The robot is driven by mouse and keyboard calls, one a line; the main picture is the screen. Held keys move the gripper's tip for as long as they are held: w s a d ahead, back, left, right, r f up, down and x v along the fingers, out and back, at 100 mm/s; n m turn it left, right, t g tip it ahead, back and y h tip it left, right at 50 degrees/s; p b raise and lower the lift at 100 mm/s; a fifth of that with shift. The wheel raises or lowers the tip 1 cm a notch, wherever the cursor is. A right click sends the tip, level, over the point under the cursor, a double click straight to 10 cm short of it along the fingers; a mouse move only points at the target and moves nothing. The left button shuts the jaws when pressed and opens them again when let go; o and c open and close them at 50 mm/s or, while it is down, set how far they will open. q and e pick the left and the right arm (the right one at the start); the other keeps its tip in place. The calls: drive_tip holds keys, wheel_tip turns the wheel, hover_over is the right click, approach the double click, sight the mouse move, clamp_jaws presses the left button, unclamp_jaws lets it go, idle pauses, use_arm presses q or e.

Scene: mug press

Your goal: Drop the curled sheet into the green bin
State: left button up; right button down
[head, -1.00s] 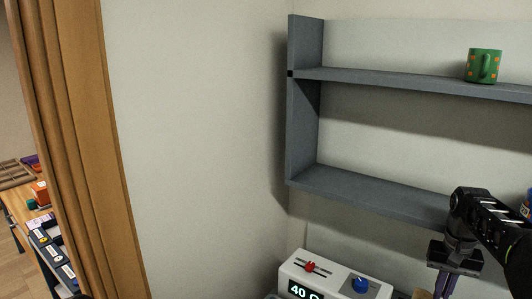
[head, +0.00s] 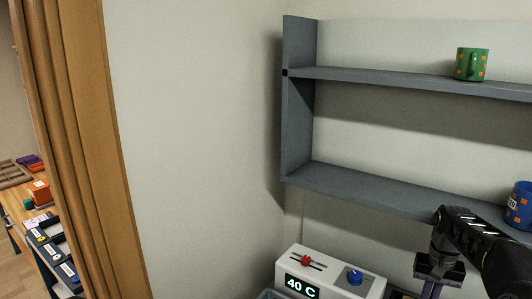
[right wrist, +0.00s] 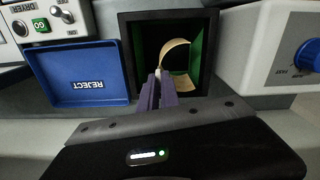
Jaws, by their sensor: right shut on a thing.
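In the right wrist view, my right gripper (right wrist: 155,92) has its purple fingers shut on the curled sheet (right wrist: 176,47), a thin tan strip that arcs up and to the right from the fingertips. The green bin (right wrist: 212,55), a square box with a black rim and green inner walls, lies behind the fingers. The sheet shows against its dark opening. A tan patch low in the opening may be part of this sheet or another; I cannot tell. In the head view, my right gripper (head: 430,289) is at the bottom edge, its tips cut off. My left gripper is not in view.
A blue REJECT tray (right wrist: 85,92) sits left of the bin, below a panel with a green GO button (right wrist: 41,26). A white machine with a blue knob (right wrist: 308,55) stands on the right. A grey shelf (head: 380,195) above holds a green mug (head: 471,64) and a blue mug (head: 519,207).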

drive_tip(key=c, duration=1.5)
unclamp_jaws()
drive_tip(key=shift+r, duration=0.1)
